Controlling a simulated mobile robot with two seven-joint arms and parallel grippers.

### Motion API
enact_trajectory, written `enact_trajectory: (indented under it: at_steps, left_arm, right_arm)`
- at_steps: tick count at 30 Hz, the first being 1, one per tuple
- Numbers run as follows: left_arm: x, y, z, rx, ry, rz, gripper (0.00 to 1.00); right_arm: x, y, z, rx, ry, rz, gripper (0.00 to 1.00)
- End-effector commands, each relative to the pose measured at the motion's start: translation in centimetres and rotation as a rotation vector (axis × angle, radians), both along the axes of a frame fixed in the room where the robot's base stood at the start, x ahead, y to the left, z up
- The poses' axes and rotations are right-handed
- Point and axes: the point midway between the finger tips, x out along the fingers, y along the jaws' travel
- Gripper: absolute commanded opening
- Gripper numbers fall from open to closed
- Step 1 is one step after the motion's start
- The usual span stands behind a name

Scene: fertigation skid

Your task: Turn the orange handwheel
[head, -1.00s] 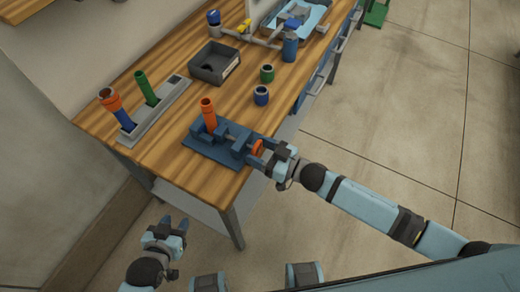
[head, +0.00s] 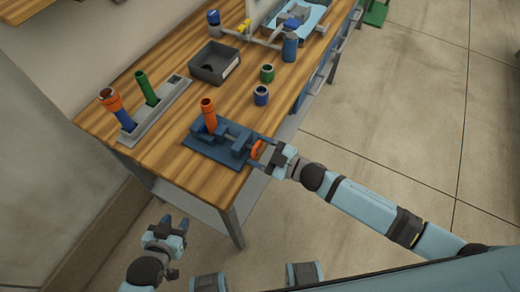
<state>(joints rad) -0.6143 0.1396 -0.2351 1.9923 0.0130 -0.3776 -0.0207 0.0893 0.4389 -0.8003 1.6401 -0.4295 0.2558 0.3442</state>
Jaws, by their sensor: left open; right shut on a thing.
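The orange handwheel (head: 257,150) is on the right end of the blue vise-like fixture (head: 205,150), at the front edge of the wooden bench. An orange tube (head: 209,114) stands upright in that fixture. My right gripper (head: 262,153) reaches in from the right and is shut on the handwheel, its fingers partly covering the rim. My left gripper (head: 172,228) is open and empty, low in front of the bench and away from the fixture.
A grey rack (head: 155,112) holds a green tube (head: 146,87) and an orange-topped blue one (head: 116,108). A dark grey bin (head: 215,64), a green cup (head: 267,73) and a blue cup (head: 261,95) stand behind the fixture. Open floor lies right of the bench.

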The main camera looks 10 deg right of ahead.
Motion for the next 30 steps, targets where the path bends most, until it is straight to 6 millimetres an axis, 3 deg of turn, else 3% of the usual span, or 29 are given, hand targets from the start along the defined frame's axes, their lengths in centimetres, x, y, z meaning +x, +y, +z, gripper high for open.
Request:
enact_trajectory:
  at_steps: [10,11,14,23,30]
  left_arm:
    - [0.1,0.0,0.1,-0.001,-0.003,0.0,0.43]
    - [0.1,0.0,0.1,-0.001,-0.003,0.0,0.43]
    - [0.1,0.0,0.1,-0.001,-0.003,0.0,0.43]
    - [0.0,0.0,0.1,-0.001,-0.002,0.0,0.43]
    - [0.0,0.0,-0.5,-0.001,-0.002,0.0,0.43]
  right_arm:
    - [0.0,0.0,-0.1,-0.002,-0.002,0.0,0.41]
    - [0.0,0.0,-0.1,-0.002,-0.002,0.0,0.67]
    - [0.0,0.0,-0.1,-0.002,-0.001,0.0,0.9]
    - [-0.1,-0.1,-0.1,-0.002,-0.001,0.0,0.9]
    - [-2.0,-2.7,-0.3,-0.004,0.0,0.001,0.9]
